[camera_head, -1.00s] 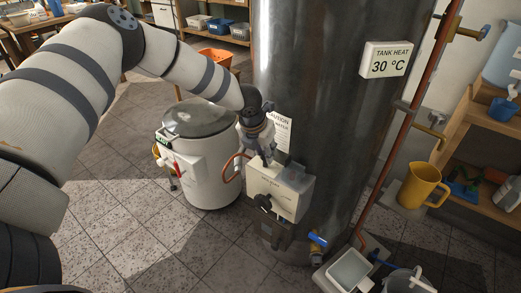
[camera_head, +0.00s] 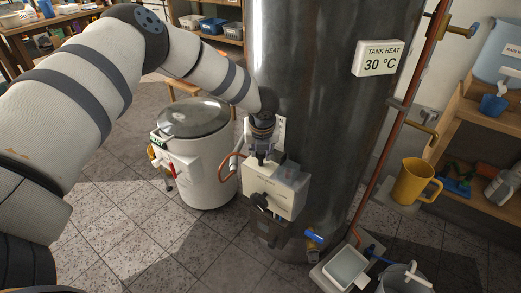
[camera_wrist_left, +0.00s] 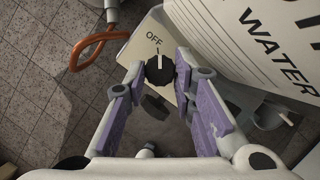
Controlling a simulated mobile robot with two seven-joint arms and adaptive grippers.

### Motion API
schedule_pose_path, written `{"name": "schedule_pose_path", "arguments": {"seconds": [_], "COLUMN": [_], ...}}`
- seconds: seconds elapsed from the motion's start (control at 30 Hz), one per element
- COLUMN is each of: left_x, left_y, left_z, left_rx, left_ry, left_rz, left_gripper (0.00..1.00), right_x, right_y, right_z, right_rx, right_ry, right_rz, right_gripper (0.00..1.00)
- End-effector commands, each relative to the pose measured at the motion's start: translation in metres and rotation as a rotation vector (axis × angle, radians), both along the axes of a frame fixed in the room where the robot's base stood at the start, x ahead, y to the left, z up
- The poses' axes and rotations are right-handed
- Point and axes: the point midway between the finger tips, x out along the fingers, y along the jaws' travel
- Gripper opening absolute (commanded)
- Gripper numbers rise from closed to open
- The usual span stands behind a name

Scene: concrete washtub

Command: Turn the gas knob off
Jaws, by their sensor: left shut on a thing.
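A white valve box (camera_head: 276,193) is fixed to the front of the tall dark tank. The black gas knob (camera_wrist_left: 160,72) on it shows in the left wrist view, with its white pointer line toward the printed word OFF. My left gripper (camera_head: 262,160) is above the box in the head view, pointing down. In the left wrist view my left gripper (camera_wrist_left: 160,70) has its two purple-padded fingers on either side of the knob, shut on it. A second dark knob (camera_head: 260,201) sits on the box's front face. My right gripper is not in view.
The tank (camera_head: 320,120) bears a TANK HEAT 30 °C sign (camera_head: 379,58). A white lidded drum (camera_head: 197,155) stands left of the box, with a copper pipe (camera_head: 229,166) between. Tiled floor at front left is clear.

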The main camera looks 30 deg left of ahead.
Motion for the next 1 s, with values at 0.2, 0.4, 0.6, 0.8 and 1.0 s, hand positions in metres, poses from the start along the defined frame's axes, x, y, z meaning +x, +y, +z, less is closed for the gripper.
{"name": "schedule_pose_path", "arguments": {"seconds": [0.2,0.4,0.6,0.8,1.0], "left_x": [0.000,0.000,0.000,0.001,-0.007], "left_y": [-0.001,0.000,-0.001,-0.001,-0.006], "left_z": [0.000,0.000,0.000,0.001,0.027], "left_rx": [-0.001,-0.001,-0.002,-0.002,-0.002], "left_ry": [-0.001,-0.001,-0.001,-0.002,-0.005], "left_rz": [0.004,0.003,0.002,0.002,0.001], "left_gripper": [0.00,0.31,0.44,0.44,0.44], "right_x": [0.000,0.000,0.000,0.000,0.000], "right_y": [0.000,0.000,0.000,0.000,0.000], "right_z": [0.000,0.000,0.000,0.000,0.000], "right_rx": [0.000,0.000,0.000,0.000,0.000], "right_ry": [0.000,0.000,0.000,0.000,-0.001], "right_rz": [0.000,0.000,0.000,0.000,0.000], "right_gripper": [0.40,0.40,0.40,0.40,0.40]}}
